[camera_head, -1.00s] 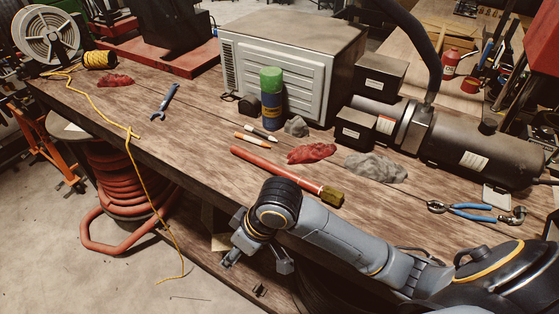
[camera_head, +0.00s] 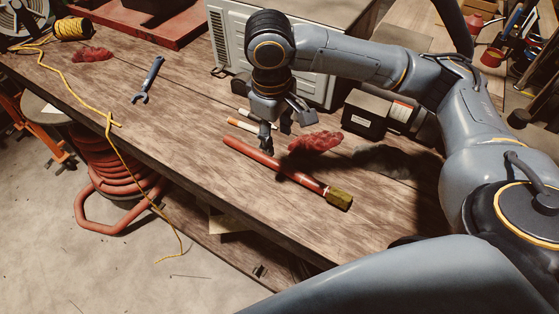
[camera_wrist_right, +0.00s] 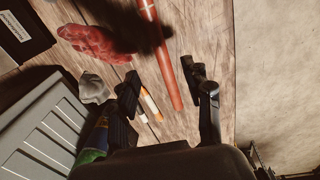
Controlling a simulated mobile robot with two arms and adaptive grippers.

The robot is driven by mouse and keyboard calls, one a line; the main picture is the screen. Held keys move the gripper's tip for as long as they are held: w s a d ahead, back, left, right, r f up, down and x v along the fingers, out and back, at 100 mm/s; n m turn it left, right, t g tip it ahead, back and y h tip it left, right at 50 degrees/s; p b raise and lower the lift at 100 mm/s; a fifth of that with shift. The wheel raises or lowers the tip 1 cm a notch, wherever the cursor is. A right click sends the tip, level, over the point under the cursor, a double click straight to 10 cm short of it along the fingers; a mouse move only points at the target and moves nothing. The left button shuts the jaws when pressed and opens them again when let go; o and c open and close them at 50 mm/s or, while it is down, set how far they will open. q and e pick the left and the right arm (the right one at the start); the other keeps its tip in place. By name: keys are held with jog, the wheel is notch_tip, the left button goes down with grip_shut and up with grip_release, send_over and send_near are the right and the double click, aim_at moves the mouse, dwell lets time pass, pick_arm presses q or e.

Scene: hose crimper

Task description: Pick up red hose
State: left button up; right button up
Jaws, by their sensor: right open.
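The red hose (camera_head: 303,180) is a straight piece with a brass-coloured end fitting (camera_head: 338,198). It lies near the bench's front edge. My right gripper (camera_head: 276,134) is above the bench, pointing down, close to the hose's far left end. Its fingers are apart and empty. In the right wrist view, the hose (camera_wrist_right: 171,78) runs up between the open fingers of the right gripper (camera_wrist_right: 164,84); any contact cannot be told. The fitting is out of that view. My left gripper is not in view.
Beside the hose lie two slim marker-like sticks (camera_head: 242,125) and a red rag (camera_head: 315,142). A grey rag (camera_head: 385,160) lies in shadow. A blue wrench (camera_head: 148,80) and yellow cord (camera_head: 85,93) are further left. A white vented box (camera_head: 228,40) stands behind.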

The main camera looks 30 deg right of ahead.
send_over(280, 164)
jog(key=f, duration=0.5)
jog(key=shift+s+a, duration=0.3)
jog(key=shift+a, duration=0.05)
jog(key=shift+w+f, duration=0.1)
jog(key=shift+f, duration=0.5)
jog(key=f, duration=0.1)
jog(key=f+p, duration=0.1)
jog(key=f, duration=0.2)
jog(key=shift+w+d+f+p, duration=0.1)
jog(key=shift+d+p, duration=0.2)
jog(key=shift+p, duration=0.05)
jog(key=shift+f, duration=0.45)
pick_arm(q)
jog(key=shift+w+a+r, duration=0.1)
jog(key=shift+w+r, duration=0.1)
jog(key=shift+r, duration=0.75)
pick_arm(e)
jog(key=shift+w, duration=0.1)
grip_shut()
